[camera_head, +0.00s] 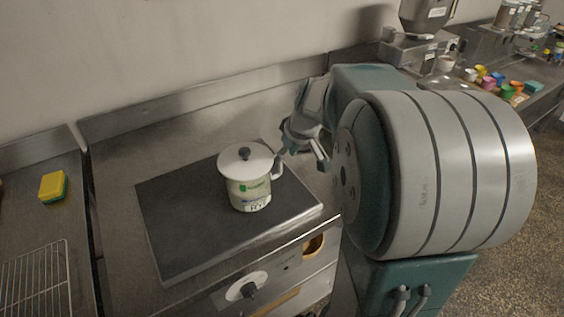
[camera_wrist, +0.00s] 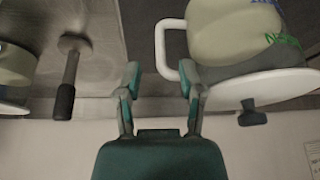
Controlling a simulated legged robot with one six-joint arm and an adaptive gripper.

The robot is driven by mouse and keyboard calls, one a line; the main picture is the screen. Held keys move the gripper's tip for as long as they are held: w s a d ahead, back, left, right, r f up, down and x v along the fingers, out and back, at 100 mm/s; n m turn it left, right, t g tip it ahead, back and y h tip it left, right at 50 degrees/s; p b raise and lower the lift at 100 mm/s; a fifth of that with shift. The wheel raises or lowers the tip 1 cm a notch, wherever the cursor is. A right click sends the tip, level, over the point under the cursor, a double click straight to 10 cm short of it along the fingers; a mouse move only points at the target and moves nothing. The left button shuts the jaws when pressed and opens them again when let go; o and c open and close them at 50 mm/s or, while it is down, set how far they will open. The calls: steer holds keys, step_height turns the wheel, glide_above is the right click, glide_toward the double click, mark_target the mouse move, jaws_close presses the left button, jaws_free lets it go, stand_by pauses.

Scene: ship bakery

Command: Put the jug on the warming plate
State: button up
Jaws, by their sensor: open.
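The jug (camera_head: 249,190) is a pale pot with green and dark markings, a white lid with a black knob and a white handle. It stands upright on the dark square warming plate (camera_head: 185,230), toward its back right. My gripper (camera_head: 300,158) is just right of the jug, at the handle side. In the wrist view, which looks upside down, the jug (camera_wrist: 230,35) is at the upper right. My gripper (camera_wrist: 160,80) is open there, with its fingers apart and the handle (camera_wrist: 160,50) near the right fingertip. I cannot tell whether they touch.
A yellow-green sponge (camera_head: 53,186) and a wire rack (camera_head: 35,280) lie on the left counter. A control knob (camera_head: 248,290) is on the front below the plate. A coffee machine (camera_head: 420,50) and several coloured cups stand at the back right. The wrist view shows a black-handled tool (camera_wrist: 66,90).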

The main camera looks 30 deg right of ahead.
steer(key=a+v, duration=0.1)
steer(key=v, duration=0.6)
steer(key=s+a+m+t+h, duration=0.1)
steer(key=s+a, duration=1.4)
steer(key=a, duration=0.1)
steer(key=shift+s+f+m, duration=0.25)
steer(key=shift+f+m, duration=0.1)
steer(key=shift+m, duration=0.05)
